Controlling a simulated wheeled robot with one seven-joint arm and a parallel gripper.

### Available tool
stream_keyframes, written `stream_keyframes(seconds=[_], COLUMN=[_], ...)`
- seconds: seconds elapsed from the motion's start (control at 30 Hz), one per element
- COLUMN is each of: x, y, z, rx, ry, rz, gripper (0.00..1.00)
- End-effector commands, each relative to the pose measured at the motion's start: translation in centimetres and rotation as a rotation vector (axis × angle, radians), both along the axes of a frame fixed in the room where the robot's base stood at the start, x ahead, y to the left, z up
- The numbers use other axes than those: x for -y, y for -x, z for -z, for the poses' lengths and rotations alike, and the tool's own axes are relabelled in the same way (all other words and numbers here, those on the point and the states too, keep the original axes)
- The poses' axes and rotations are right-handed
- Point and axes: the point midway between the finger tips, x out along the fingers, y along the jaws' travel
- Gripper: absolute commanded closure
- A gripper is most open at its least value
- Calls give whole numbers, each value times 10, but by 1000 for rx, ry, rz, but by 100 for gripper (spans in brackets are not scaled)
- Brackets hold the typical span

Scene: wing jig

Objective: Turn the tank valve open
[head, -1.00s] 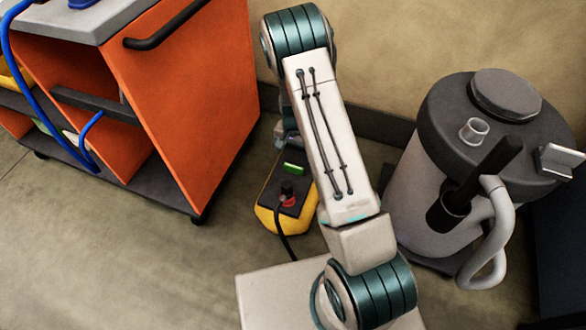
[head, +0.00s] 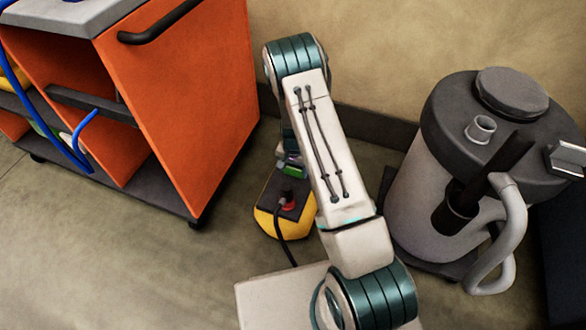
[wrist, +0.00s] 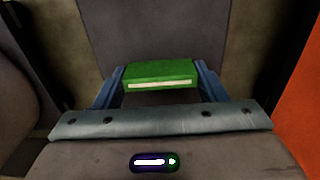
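A pale grey tank with a dark lid (head: 452,107) stands upright at the right in the head view. On it are a short metal spout (head: 480,129), a pale metal fitting (head: 567,158) at the right edge, and a curved grey pipe (head: 514,225) on its front. I cannot tell which part is the valve. My gripper (wrist: 160,78) has its blue fingers on both sides of a green block (wrist: 160,72) with a pale stripe, apparently gripping it. In the head view my arm mostly hides the gripper, left of the tank; the green block (head: 291,171) shows there.
An orange cart (head: 185,110) with a dark handle and blue hoses stands at the left. A yellow box with a red button (head: 283,207) and a black cable lies on the floor below my gripper. A wall closes the back. Floor at the lower left is clear.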

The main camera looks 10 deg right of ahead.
Motion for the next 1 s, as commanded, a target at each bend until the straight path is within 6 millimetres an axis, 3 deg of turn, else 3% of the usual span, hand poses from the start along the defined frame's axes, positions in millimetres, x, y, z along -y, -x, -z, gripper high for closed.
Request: stream_keyframes(seconds=[0.47,1.0], x=[-2,-2], y=[-1,-1], z=[0,-1], rx=[1,1], ry=[-2,-3], rz=[-66,-510], gripper=[57,57])
